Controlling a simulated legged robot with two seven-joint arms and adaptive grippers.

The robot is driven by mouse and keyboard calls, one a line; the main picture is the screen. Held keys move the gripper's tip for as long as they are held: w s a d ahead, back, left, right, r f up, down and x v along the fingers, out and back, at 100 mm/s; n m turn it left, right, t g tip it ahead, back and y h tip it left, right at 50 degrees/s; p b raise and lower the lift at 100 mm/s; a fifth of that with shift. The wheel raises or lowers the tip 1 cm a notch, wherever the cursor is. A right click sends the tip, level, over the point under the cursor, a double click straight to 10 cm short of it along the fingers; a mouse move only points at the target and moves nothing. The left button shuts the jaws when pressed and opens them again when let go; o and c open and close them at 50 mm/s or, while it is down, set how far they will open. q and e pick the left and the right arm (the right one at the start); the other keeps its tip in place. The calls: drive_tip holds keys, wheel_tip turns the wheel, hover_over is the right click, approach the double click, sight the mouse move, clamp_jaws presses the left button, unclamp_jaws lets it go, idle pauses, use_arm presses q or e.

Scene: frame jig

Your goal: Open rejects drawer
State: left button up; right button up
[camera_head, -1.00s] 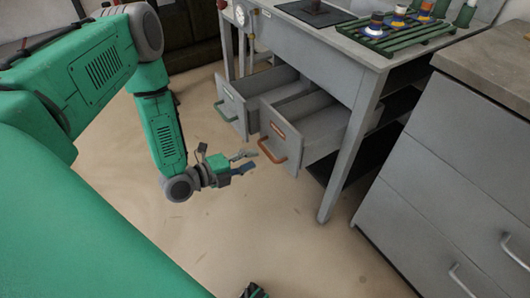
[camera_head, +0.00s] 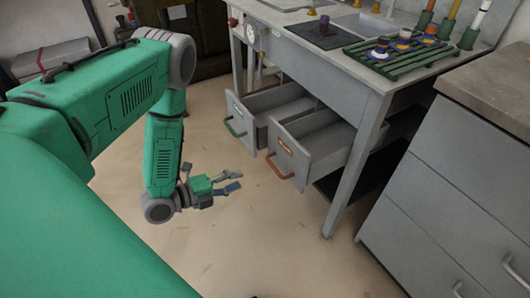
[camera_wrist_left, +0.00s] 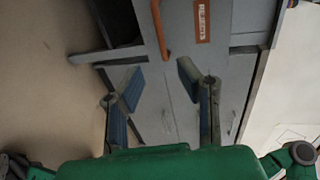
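The drawer with the orange handle (camera_head: 280,169) is pulled out of the grey bench, and its open top shows an empty-looking inside. Its front (camera_head: 290,155) carries an orange label, too small to read surely; it is likely the rejects drawer. The orange handle also shows at the top of the left wrist view (camera_wrist_left: 161,30), beyond the fingertips. My left gripper (camera_head: 238,181) is open and empty, left of and a little below the handle, apart from it. Its two spread fingers show in the left wrist view (camera_wrist_left: 158,82). My right gripper is not in view.
The bench leg (camera_head: 345,190) stands right of the drawers. A grey cabinet (camera_head: 440,190) is at the right. The floor (camera_head: 270,240) before the drawers is clear.

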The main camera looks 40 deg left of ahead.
sight(275, 167)
use_arm(q)
drive_tip(key=b+x, duration=0.4)
drive_tip(key=x, duration=0.9)
drive_tip(key=shift+w+d+f+b, duration=0.1)
drive_tip(key=shift+w+d+b, duration=0.1)
drive_tip(key=shift+w+b, duration=0.1)
clamp_jaws()
